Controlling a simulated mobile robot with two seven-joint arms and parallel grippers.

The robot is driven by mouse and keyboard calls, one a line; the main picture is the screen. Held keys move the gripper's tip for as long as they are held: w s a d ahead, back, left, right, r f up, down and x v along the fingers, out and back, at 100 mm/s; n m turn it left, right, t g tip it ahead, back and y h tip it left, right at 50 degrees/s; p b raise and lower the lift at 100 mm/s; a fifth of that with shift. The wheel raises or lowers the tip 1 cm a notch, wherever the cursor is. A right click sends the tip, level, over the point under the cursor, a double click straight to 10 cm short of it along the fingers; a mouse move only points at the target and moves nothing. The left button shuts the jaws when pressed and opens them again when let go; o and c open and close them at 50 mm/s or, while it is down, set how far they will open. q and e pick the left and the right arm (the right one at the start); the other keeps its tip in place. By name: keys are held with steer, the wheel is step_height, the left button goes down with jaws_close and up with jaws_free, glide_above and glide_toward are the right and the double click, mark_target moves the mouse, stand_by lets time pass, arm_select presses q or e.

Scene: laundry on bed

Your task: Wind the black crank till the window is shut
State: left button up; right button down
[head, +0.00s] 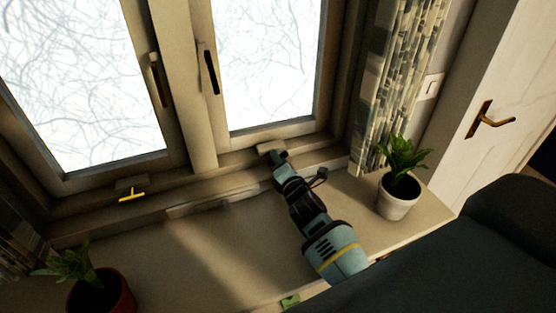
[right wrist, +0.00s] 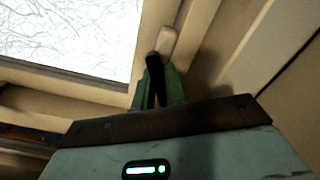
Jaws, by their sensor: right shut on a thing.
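The black crank (right wrist: 153,68) shows in the right wrist view, at its light housing (right wrist: 167,38) at the bottom of the window frame. My right gripper (head: 277,157) reaches the base of the right-hand window (head: 262,65) in the head view. Its green fingers (right wrist: 160,82) are shut on the black crank, which the gripper mostly hides in the head view. I see no clear gap around the right-hand window, but its lower corner is partly hidden. My left gripper is not in view.
A yellow crank (head: 131,194) sits below the left-hand window (head: 80,80). Potted plants stand on the sill, one in a white pot (head: 398,198) right of my arm, one in a reddish pot (head: 102,296) at lower left. A patterned curtain (head: 400,65) hangs at right.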

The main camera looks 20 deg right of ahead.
stand_by(0.5)
steer(key=c, duration=1.4)
jaws_free()
steer(key=shift+c, duration=0.2)
steer(key=shift+s, duration=0.1)
steer(key=shift+s+a, duration=0.2)
steer(key=shift+s, duration=3.6)
